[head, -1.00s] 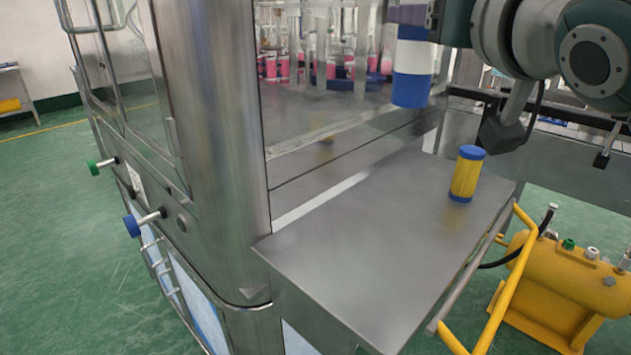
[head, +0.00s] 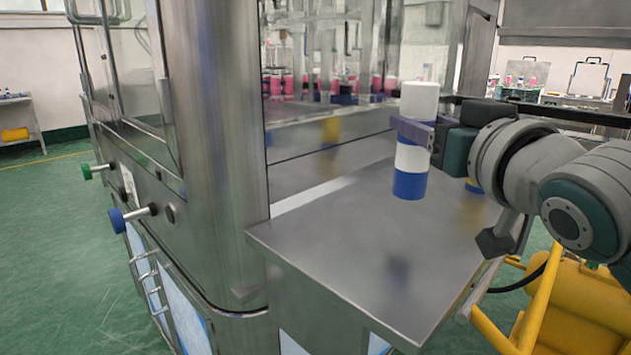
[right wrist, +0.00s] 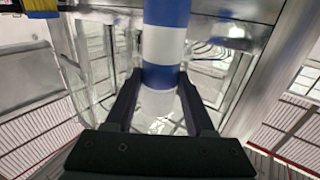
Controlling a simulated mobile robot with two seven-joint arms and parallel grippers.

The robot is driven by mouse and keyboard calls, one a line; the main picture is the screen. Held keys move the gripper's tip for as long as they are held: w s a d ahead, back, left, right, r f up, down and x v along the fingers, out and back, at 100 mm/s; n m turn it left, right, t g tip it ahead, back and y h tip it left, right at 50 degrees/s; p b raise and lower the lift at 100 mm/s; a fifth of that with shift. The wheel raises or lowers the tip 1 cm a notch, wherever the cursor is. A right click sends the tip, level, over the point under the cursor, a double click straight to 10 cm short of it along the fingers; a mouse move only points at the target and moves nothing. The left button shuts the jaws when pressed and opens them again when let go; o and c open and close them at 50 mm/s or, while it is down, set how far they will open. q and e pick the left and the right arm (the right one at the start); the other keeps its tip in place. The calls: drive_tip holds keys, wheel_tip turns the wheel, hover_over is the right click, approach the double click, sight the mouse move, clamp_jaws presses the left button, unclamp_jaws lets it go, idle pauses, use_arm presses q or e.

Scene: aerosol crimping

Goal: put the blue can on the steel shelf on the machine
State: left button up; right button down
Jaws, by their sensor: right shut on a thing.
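The blue can, with blue and white bands and a white top (head: 411,165), is upright in my right gripper (head: 418,132). The gripper's jaws are shut around its upper part. The can is over the steel shelf (head: 350,255) on the machine's side. A dark reflection lies well below its base, so it looks held above the shelf, not touching. In the right wrist view the can (right wrist: 163,50) runs between both fingers (right wrist: 160,100). My left gripper is out of view.
A yellow can with a blue lid (head: 475,187) stands toward the shelf's back right, mostly hidden behind my right gripper. The machine's steel post (head: 215,150) rises left of the shelf. A yellow tank and frame (head: 585,295) stand right of it. The shelf's front is clear.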

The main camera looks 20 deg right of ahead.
sight(421, 170)
drive_tip(key=shift+f+b, duration=0.85)
drive_tip(key=shift+f, duration=2.05)
drive_tip(key=shift+f, duration=0.15)
drive_tip(key=shift+c, duration=1.3)
unclamp_jaws()
drive_tip(key=shift+r, duration=0.25)
drive_tip(key=s+a, duration=0.2)
drive_tip(key=s, duration=0.9)
drive_tip(key=shift+s+a+p, duration=0.15)
drive_tip(key=shift+s+p, duration=0.15)
drive_tip(key=shift+s, duration=0.05)
drive_tip(key=shift+f, duration=0.1)
